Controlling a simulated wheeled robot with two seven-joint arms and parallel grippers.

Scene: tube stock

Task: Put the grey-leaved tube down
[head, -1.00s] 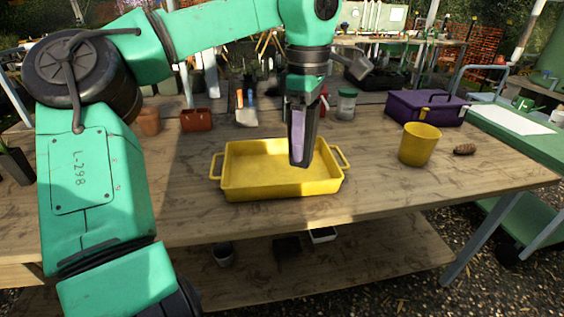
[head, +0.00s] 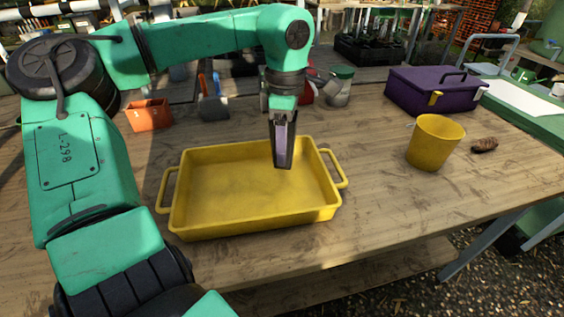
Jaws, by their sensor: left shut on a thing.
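My left gripper (head: 283,164) points down over the right part of the yellow tray (head: 255,226), near its back wall. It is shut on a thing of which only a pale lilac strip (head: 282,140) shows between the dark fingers. I take this for the grey-leaved tube, but no grey leaves can be made out. The fingers hide most of it, and I cannot tell whether its lower end touches the tray. The tray's visible floor is bare. My right gripper is not in view.
A yellow bucket (head: 434,143) and a brown cone (head: 484,145) stand right of the tray. A purple toolbox (head: 432,92) is behind them.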

